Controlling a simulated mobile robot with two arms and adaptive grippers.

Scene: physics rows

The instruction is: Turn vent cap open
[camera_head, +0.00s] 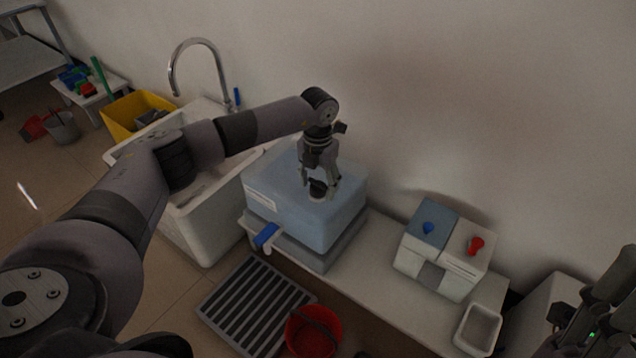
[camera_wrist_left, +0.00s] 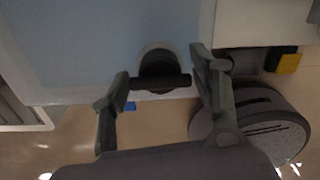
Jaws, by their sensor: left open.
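The vent cap (camera_head: 317,187) is a small dark round cap on top of a pale blue box (camera_head: 270,200). My left gripper (camera_head: 319,193) points down over the cap, its two fingers apart on either side of it. In the left wrist view the cap (camera_wrist_left: 158,62) has a dark crossbar that lies between the open fingertips (camera_wrist_left: 160,72). Whether the fingers touch the bar I cannot tell. My right gripper (camera_head: 585,325) is at the lower right edge, partly cut off, away from the box.
The box stands on a bench with a blue-handled lever (camera_head: 267,235) at its front. A white sink (camera_head: 205,215) stands left. A smaller unit with blue and red knobs (camera_head: 476,244) and a white tray (camera_head: 478,330) are right. A red bucket (camera_head: 313,335) is below.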

